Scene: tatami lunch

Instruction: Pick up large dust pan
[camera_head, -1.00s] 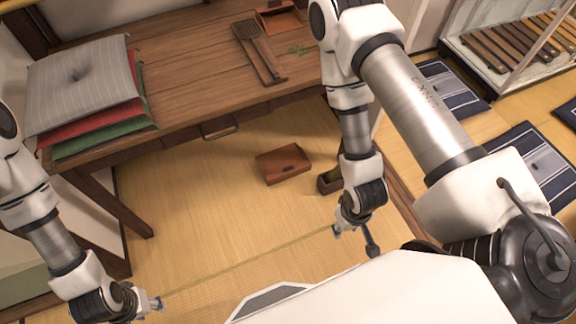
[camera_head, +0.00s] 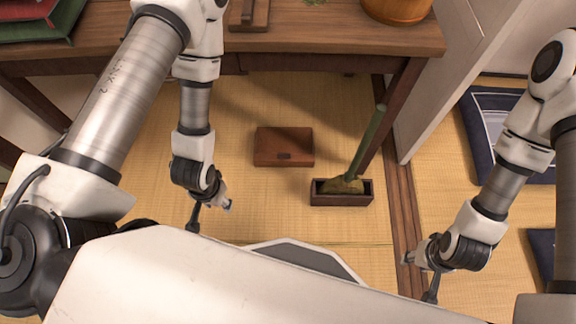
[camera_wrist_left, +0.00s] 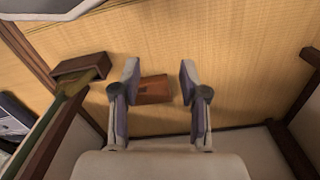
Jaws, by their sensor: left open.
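A reddish-brown wooden dust pan (camera_head: 284,146) lies on the tatami floor in front of the low table. It also shows in the left wrist view (camera_wrist_left: 154,88), between the two fingers but some way beyond them. My left gripper (camera_head: 211,216) is open and empty, above the floor to the left and nearer side of the pan. It also shows in the left wrist view (camera_wrist_left: 158,85). My right gripper (camera_head: 420,278) is open and empty at the lower right, well apart from the pan.
A wooden box (camera_head: 342,199) with a green-handled broom (camera_head: 367,145) in it stands right of the pan. The table (camera_head: 330,35) overhangs behind, with a leg (camera_head: 399,105) at right. A white panel (camera_head: 447,75) stands beyond it. Blue cushions (camera_head: 497,130) lie at right.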

